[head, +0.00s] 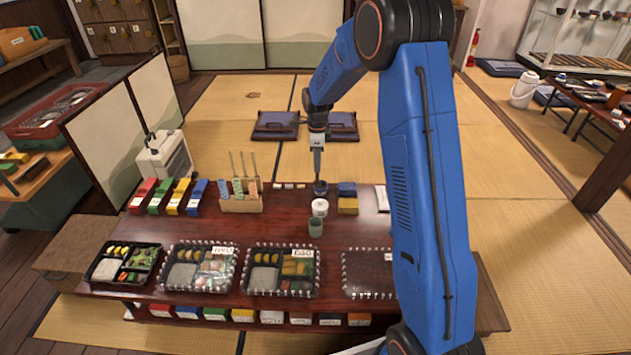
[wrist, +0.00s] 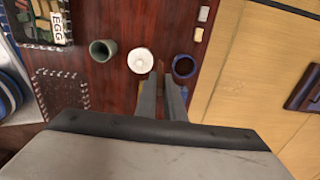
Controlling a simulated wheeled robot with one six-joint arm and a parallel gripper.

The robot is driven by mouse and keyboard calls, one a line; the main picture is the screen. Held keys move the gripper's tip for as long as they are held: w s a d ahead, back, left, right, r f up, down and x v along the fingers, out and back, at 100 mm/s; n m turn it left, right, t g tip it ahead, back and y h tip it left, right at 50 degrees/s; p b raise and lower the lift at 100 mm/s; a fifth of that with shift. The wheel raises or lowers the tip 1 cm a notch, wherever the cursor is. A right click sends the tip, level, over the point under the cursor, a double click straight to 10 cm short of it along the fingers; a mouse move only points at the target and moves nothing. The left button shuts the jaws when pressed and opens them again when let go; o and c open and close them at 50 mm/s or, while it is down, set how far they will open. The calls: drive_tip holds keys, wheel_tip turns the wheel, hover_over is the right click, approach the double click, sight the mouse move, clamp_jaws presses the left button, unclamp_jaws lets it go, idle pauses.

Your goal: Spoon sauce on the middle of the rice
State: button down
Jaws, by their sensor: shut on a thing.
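My gripper (head: 317,168) points down over the back edge of the dark red table, just above a small dark blue cup (head: 320,187). In the wrist view its two fingers (wrist: 163,92) are close together with a narrow gap. It is shut on a thin thing, apparently the spoon, whose shape is mostly hidden. The blue cup (wrist: 184,67) holds dark sauce and stands just beyond the right fingertip. Pale rice fills a compartment in the left box (head: 108,268), the middle box (head: 182,275) and the EGG box (head: 264,279).
A white lidded jar (head: 320,207) and a green cup (head: 315,228) stand in front of the blue cup. Blue and yellow blocks (head: 347,204) are to its right. A wooden rack (head: 240,204) with upright sticks is left. An empty clear tray (head: 367,273) lies front right.

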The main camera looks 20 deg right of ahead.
drive_tip(key=w+d, duration=0.3)
drive_tip(key=w, duration=0.3)
wheel_tip(320, 180, down, 6)
drive_tip(key=shift+d+f, duration=0.2)
drive_tip(key=shift+f, duration=0.05)
drive_tip(key=shift+w+f, duration=0.1)
drive_tip(key=shift+f, duration=0.4)
idle(1.9)
drive_tip(key=shift+r, duration=0.1)
wheel_tip(320, 180, up, 7)
idle(0.9)
idle(0.6)
